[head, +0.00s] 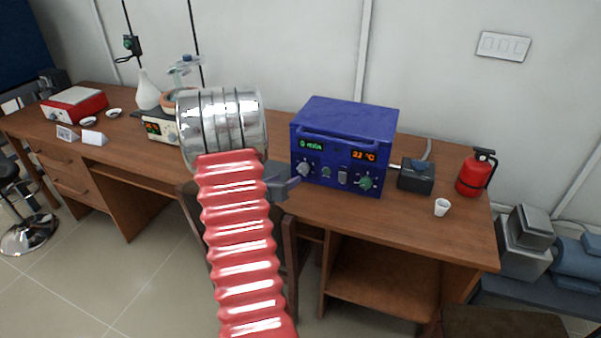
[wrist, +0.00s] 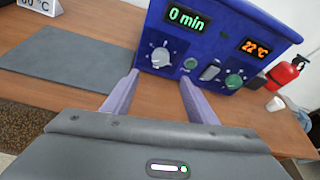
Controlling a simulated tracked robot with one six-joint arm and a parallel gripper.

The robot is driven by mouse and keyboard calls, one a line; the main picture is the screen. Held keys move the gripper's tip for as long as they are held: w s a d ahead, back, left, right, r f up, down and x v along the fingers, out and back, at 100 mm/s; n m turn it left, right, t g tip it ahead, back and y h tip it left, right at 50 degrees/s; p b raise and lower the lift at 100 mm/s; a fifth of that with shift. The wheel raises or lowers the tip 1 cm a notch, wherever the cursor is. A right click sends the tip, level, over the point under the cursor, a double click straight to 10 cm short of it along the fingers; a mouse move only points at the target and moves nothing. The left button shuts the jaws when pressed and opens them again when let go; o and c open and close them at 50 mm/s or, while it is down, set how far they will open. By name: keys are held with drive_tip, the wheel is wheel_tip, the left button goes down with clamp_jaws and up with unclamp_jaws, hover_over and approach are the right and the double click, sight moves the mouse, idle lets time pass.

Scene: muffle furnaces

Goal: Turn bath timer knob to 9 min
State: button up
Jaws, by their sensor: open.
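The blue bath (head: 345,145) stands on the wooden bench in the head view, and its front panel (wrist: 205,58) fills the upper part of the wrist view. Its left display reads 0 min (wrist: 187,19) and its right display reads 22 °C (wrist: 256,48). The grey timer knob (wrist: 161,57) is under the left display; it also shows in the head view (head: 304,169). A green knob (wrist: 234,80) is at the right of the panel. My gripper (wrist: 160,88) is open and empty, its two purple fingers pointing at the panel, below and around the timer knob's side, apparently apart from it.
A grey mat (wrist: 70,70) lies left of the bath. A black box (head: 416,177), a white cup (head: 441,207) and a red extinguisher (head: 476,172) stand to its right. A white controller (head: 160,127) is at the left, partly behind my arm.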

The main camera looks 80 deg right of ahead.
sight(303, 170)
drive_tip(key=x, duration=1.3)
drive_tip(key=shift+s+d+f, duration=0.1)
drive_tip(key=shift+d, duration=0.15)
drive_tip(key=shift+c, duration=0.3)
drive_tip(key=c, duration=1)
drive_tip(key=shift+m+t, duration=0.3)
drive_tip(key=shift+s+m+t, duration=0.1)
drive_tip(key=shift+m+t, duration=1)
drive_tip(key=shift+m, duration=0.6)
drive_tip(key=o, duration=1.1)
drive_tip(key=shift+c, duration=0.2)
drive_tip(key=shift+a, duration=0.15)
